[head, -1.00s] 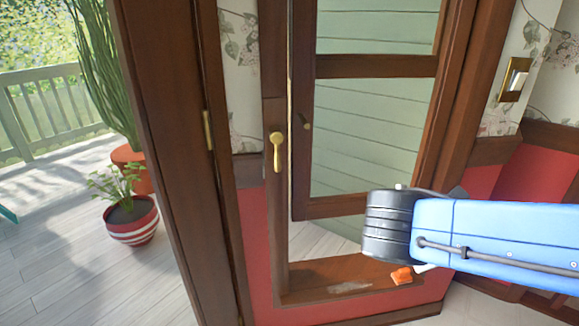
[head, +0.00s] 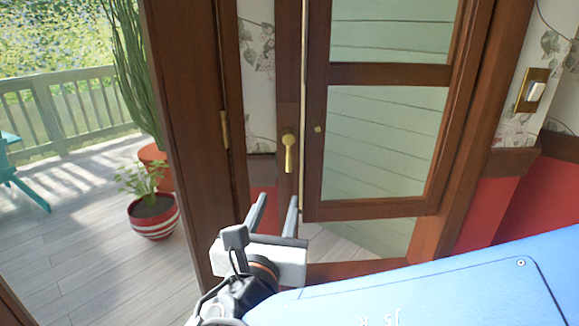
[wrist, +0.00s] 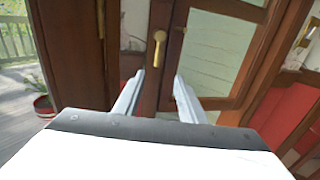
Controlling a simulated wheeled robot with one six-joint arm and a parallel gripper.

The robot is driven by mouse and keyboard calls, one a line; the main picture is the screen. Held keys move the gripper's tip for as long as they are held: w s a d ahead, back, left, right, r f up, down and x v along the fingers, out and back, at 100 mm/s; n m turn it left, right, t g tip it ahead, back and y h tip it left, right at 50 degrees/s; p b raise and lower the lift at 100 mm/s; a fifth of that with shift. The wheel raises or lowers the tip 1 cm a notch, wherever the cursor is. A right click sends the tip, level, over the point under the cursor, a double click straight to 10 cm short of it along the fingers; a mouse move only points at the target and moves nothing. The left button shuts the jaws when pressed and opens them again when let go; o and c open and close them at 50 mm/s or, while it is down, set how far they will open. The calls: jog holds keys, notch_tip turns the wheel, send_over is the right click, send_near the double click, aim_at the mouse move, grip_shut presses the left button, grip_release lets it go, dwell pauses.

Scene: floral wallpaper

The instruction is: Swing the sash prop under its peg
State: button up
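A brass lever (head: 289,155) with a rounded top hangs straight down on the brown wooden post; it looks like the sash prop. It also shows in the wrist view (wrist: 157,50). A small brass peg (head: 317,128) sits on the edge of the glazed sash (head: 390,74), right of the lever. A narrow bright gap runs between post and sash. My gripper (head: 275,203) is open and empty, its fingers pointing up toward the post below the lever. In the wrist view the lever stands above and between the fingertips (wrist: 161,76), apart from them.
A thick dark wooden post with a hinge (head: 224,130) stands left of the lever. Potted plants (head: 152,215) and a railing (head: 75,105) are outside on the left deck. A light switch (head: 533,90) is on the right wall. My blue arm covers the lower right.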

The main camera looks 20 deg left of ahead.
aim_at(288, 161)
jog(key=w+a, duration=0.1)
jog(key=w, duration=0.4)
jog(key=w+a, duration=0.1)
jog(key=w, duration=0.5)
jog(key=w+a, duration=0.2)
jog(key=w, duration=0.3)
jog(key=shift+w, duration=0.3)
jog(key=shift+d, duration=0.1)
jog(key=shift+c, duration=0.6)
grip_shut()
